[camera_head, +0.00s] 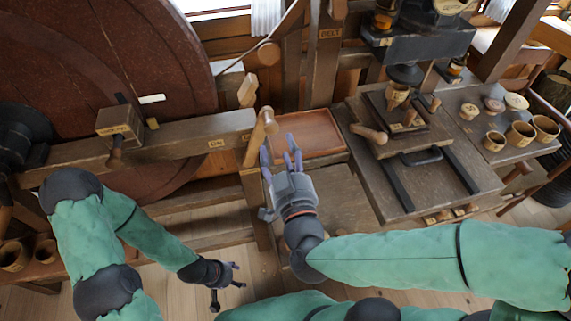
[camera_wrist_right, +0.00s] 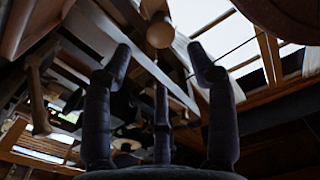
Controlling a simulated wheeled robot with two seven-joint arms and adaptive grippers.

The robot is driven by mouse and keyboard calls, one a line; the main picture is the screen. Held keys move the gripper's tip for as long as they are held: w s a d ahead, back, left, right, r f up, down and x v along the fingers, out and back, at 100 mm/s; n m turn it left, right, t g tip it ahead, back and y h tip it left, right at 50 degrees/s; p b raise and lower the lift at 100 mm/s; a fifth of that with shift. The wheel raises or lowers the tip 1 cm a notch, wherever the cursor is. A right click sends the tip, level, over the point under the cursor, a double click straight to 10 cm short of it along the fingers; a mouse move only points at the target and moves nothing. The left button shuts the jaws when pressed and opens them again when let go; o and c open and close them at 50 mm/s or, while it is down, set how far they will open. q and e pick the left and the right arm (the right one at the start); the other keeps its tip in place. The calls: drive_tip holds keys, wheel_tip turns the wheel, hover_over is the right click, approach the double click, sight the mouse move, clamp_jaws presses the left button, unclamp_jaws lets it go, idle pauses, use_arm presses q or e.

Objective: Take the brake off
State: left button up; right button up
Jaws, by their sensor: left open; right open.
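A large dark red wheel (camera_head: 130,60) stands at the left. A wooden beam (camera_head: 190,140) runs across its front, with a small labelled wooden block (camera_head: 120,122) and a dark handle under the block. A small label (camera_head: 216,143) near the beam's right end seems to read "ON". A wooden lever with a knobbed end (camera_head: 262,124) stands at that end; I cannot tell which part is the brake. My right gripper (camera_head: 282,155) is open just below the lever; a round wooden end (camera_wrist_right: 160,30) shows beyond its fingers (camera_wrist_right: 160,95). My left gripper (camera_head: 228,283) is open, low and empty.
A post labelled "BELT" (camera_head: 329,50) stands behind. A reddish tray (camera_head: 310,133) lies behind my right gripper. A bench with a wooden-handled machine (camera_head: 405,112) is at the right, with several small turned pieces and cups (camera_head: 521,133) beyond it. Floor (camera_head: 190,295) shows below.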

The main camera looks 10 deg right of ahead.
drive_tip(key=shift+s, duration=1.85)
